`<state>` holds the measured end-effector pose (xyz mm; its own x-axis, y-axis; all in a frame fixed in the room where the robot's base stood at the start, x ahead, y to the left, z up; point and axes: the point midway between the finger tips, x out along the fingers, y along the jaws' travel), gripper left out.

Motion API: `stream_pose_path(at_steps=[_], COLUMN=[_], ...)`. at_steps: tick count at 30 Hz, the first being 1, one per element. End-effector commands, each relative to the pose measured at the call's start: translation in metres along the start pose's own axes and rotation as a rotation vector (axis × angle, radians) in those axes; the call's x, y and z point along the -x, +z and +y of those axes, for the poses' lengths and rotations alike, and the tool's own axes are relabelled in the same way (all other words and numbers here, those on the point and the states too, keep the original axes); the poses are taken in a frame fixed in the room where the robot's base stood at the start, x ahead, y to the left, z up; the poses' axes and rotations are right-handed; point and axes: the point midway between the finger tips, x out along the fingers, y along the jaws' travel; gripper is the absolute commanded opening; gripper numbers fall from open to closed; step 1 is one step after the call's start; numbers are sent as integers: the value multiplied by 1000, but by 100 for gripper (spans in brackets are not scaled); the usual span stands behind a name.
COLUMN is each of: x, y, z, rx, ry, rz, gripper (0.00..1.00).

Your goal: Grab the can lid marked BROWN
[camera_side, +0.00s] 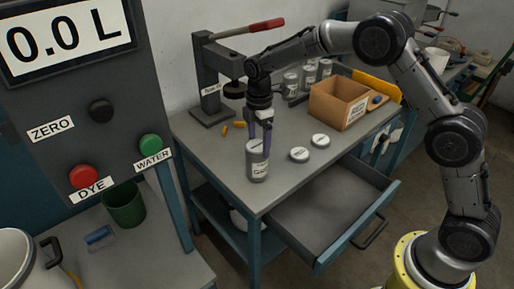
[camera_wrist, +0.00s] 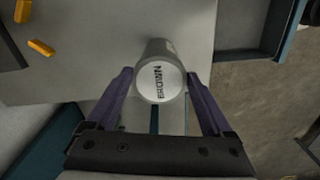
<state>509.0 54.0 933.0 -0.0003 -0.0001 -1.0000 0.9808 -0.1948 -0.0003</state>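The can lid marked BROWN (camera_wrist: 160,82) is a white disc on top of a grey can (camera_wrist: 157,48) in the wrist view. In the side view this can (camera_side: 257,166) stands upright near the front corner of the workbench. My gripper (camera_wrist: 160,76) has its purple fingers spread, one on each side of the lid, with narrow gaps visible. In the side view my gripper (camera_side: 260,140) points down over the can top, and its fingers partly hide the lid.
Two loose white lids (camera_side: 299,154) (camera_side: 320,141) lie right of the can. A cardboard box (camera_side: 338,102), several cans (camera_side: 291,82) and a red-handled press (camera_side: 207,75) stand behind. Orange pieces (camera_side: 238,124) lie near the press. An open drawer (camera_side: 330,208) juts out in front.

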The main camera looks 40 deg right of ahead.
Motion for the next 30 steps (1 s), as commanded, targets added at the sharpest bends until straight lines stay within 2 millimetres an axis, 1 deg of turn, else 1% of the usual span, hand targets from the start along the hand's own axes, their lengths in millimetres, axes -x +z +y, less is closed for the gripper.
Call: stream_pose_path(at_steps=[1,5,6,8,16,20,23,26,29,30], x=[0,0,0,0,2,8,18,33,53,62], y=[0,0,0,0,0,0,0,0,5,7], z=[0,0,0,0,0,1,1,1,-15,-22], rx=[0,0,0,0,0,0,0,0,0,0], ry=[0,0,0,0,1,3,5,4,6,7], rz=[0,0,0,0,0,1,1,1,2,2], gripper=[73,50,42,32,31,31,31,31,31,31])
